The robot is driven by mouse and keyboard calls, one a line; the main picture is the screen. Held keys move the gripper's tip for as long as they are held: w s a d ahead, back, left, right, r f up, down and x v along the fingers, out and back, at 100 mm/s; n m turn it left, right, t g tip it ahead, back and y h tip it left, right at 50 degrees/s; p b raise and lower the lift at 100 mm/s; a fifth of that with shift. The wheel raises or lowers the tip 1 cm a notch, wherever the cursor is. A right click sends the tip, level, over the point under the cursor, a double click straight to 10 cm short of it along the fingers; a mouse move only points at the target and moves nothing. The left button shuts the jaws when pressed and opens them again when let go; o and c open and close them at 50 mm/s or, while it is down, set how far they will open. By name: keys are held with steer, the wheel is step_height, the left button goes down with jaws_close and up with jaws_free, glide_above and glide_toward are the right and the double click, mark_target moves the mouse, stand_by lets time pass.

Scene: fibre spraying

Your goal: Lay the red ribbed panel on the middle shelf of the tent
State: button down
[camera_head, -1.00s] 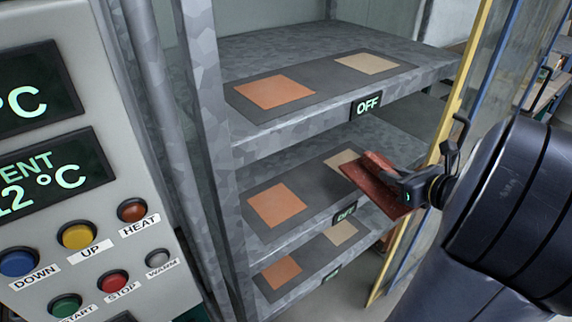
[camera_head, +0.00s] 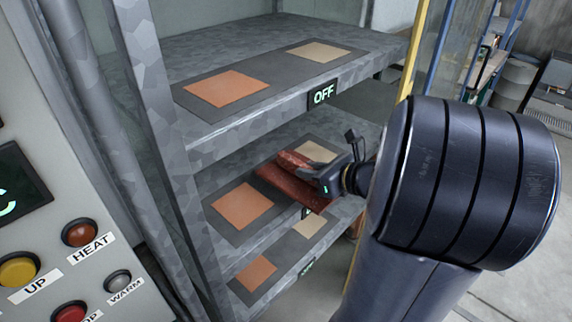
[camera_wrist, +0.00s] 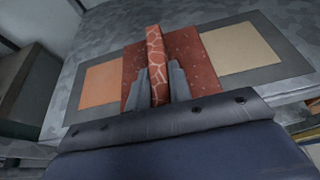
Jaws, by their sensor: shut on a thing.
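The red ribbed panel (camera_head: 297,184) is held by its raised rib in my gripper (camera_head: 335,178), at the middle shelf (camera_head: 218,178) of the tent. The wrist view shows the panel (camera_wrist: 189,58) between the shelf's orange square (camera_wrist: 99,86) and its tan square (camera_wrist: 240,46). My gripper's two fingers (camera_wrist: 159,88) are shut on the patterned rib (camera_wrist: 156,62). In the head view the panel covers part of the dark mat and overlaps the shelf's front edge. I cannot tell whether it touches the shelf.
The top shelf (camera_head: 240,52) with an OFF sign (camera_head: 323,94) lies above, and a lower shelf (camera_head: 250,300) below. A yellow post (camera_head: 413,55) stands to the right of the opening. A control panel (camera_head: 60,190) with several buttons is at the left.

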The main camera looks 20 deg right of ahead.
mark_target(287, 155)
steer(key=w+a, duration=0.1)
steer(key=w, duration=0.1)
steer(key=w+a, duration=0.1)
steer(key=w, duration=0.1)
steer(key=w+a+p, duration=0.1)
steer(key=w, duration=0.2)
steer(key=shift+r, duration=0.1)
steer(key=shift+w+f, duration=0.1)
steer(key=shift+f, duration=1.65)
steer(key=shift+f+b, duration=0.15)
steer(key=shift+b, duration=0.15)
steer(key=c, duration=1.3)
jaws_free()
steer(key=shift+s+d+r, duration=0.15)
steer(key=shift+s+r, duration=0.05)
steer(key=shift+s, duration=0.1)
steer(key=v, duration=1.1)
steer(key=shift+s, duration=0.2)
